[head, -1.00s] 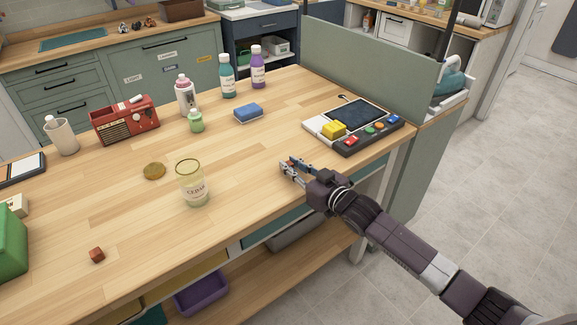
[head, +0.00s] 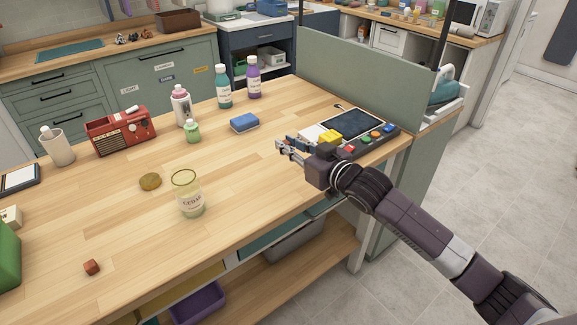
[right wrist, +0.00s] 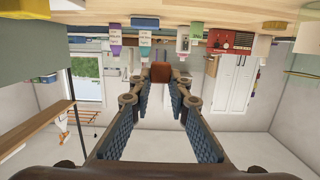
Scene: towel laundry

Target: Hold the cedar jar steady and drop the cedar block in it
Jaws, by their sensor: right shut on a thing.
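The glass cedar jar (head: 189,196), labelled CEDAR, stands open and upright on the wooden table; nothing shows inside it. My right gripper (head: 284,147) is to the right of the jar and apart from it. In the right wrist view its fingertips (right wrist: 160,78) are closed on a reddish-brown block (right wrist: 160,71), which looks like cedar; in the head view the fingers mostly hide it. Another small reddish-brown block (head: 91,267) lies on the table at the front left. My left gripper is not in view.
A round brown lid (head: 150,181) lies left of the jar. A blue sponge (head: 244,123), a green bottle (head: 193,132) and a red radio (head: 121,130) stand farther back. A button panel (head: 376,136) sits behind my right gripper. The table (head: 125,225) between jar and loose block is clear.

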